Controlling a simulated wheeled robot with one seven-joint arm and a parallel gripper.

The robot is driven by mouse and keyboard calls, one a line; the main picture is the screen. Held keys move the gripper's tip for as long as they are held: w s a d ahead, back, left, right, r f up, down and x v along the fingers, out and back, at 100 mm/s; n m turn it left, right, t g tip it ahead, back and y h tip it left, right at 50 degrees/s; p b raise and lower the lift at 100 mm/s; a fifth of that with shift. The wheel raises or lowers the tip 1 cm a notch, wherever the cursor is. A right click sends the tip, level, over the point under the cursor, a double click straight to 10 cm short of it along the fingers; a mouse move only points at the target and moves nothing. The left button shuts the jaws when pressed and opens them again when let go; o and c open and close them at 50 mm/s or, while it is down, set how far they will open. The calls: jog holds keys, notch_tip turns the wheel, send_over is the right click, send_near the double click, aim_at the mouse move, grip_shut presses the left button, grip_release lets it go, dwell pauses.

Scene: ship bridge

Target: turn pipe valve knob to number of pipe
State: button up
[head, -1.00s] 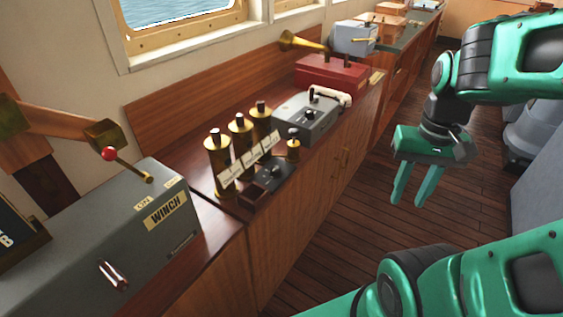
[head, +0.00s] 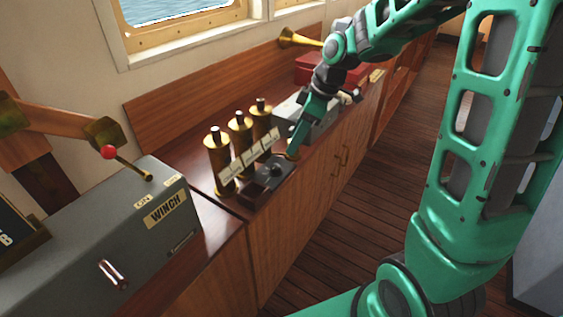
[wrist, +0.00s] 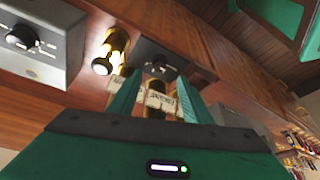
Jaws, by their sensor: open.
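Three brass pipes (head: 240,135) with white labels stand in a row on the wooden counter; the label writing is too small to read. In front of them is a dark plate (head: 252,190) with a black knob (head: 277,170). My gripper (head: 293,150) is over the counter close to this fitting, just right of the knob. In the wrist view my gripper (wrist: 156,97) is open and empty.
A grey WINCH box (head: 130,225) with a red-tipped lever stands at left. A grey box with a dial (wrist: 35,40), a red box (head: 315,65) and a brass horn (head: 297,39) are farther along the counter. The floor (head: 365,210) beside it is clear.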

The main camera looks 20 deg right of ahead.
aim_at(276, 166)
jog(key=shift+n, duration=0.3)
jog(key=x, duration=1.1)
jog(key=shift+w+a, duration=0.3)
jog(key=shift+a, duration=0.1)
jog(key=shift+c, duration=0.4)
